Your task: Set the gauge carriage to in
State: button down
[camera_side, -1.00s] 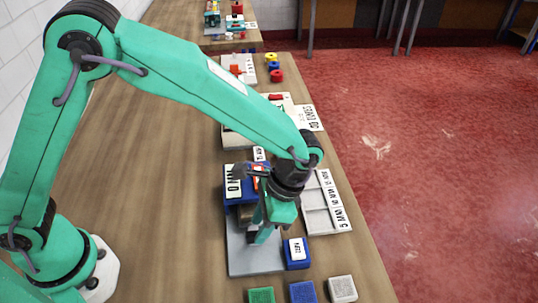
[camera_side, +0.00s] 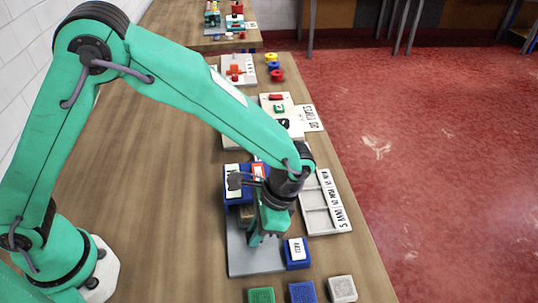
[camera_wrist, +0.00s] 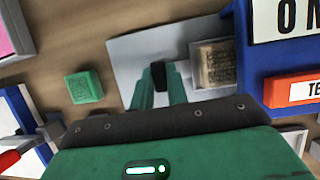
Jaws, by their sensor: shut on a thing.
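My gripper (camera_wrist: 159,84) points down at the grey plate, with its two green fingers shut on a small black knob (camera_wrist: 158,70), which I take to be part of the gauge carriage. The fingers hide the rest of the carriage. In the side view my gripper (camera_side: 257,240) is low over the grey plate (camera_side: 262,262), and the knob is hidden there. A blue machine body (camera_wrist: 248,65) stands at the plate's end, with a tan block (camera_wrist: 215,64) in a pale frame beside it. No "in" mark is readable.
A blue labelled block (camera_side: 297,253) stands right of the plate. Green (camera_side: 261,295), blue (camera_side: 302,291) and white (camera_side: 342,288) blocks lie in front. A pale labelled tray (camera_side: 322,205) is at the right edge.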

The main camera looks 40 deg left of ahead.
jog(key=shift+w+a, duration=0.9)
jog(key=shift+w, duration=0.05)
jog(key=c, duration=1.4)
grip_release()
jog(key=shift+r, duration=0.1)
jog(key=v, duration=0.7)
jog(key=shift+w+r, duration=0.2)
jog(key=shift+r, duration=0.15)
